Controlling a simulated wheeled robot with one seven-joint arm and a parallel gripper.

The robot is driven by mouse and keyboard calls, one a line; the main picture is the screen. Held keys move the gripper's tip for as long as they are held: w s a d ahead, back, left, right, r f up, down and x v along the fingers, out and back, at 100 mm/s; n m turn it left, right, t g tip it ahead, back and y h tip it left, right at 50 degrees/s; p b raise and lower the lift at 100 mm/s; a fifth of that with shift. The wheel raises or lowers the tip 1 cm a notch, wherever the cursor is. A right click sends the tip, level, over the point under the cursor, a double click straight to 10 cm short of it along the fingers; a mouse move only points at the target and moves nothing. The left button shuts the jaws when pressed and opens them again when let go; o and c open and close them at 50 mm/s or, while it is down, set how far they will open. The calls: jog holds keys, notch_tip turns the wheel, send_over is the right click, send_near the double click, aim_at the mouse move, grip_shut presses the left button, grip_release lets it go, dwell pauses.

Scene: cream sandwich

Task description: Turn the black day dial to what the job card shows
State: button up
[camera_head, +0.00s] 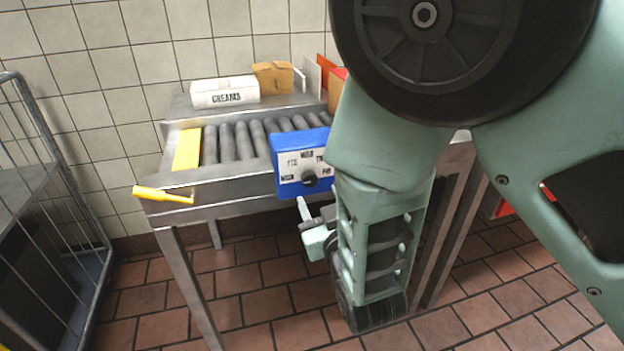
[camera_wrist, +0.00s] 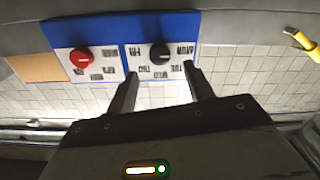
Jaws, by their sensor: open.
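The black day dial (camera_head: 310,180) is on the white panel of a blue control box (camera_head: 286,142) on the conveyor's front edge. Day labels surround it. In the wrist view the black dial (camera_wrist: 160,55) appears upside down, between and just beyond my fingertips. My gripper (camera_wrist: 160,70) is open and empty, with its fingers apart and no clear contact with the dial. The dial's pointer setting is too small to tell surely. In the head view my arm hides the box's right part and most of my gripper. I cannot make out a readable job card.
A red dial (camera_wrist: 81,57) sits beside the black one on the box. A white "CREAMS" carton (camera_head: 225,92) and a cardboard box (camera_head: 273,78) stand behind the rollers. A yellow handle (camera_head: 163,194) sticks out at the conveyor's left corner. A wire cage trolley (camera_head: 75,215) stands left.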

aim_at(311, 181)
jog(key=x, duration=0.6)
jog(key=shift+f, duration=0.1)
jog(key=shift+c, duration=0.3)
jog(key=c, duration=0.9)
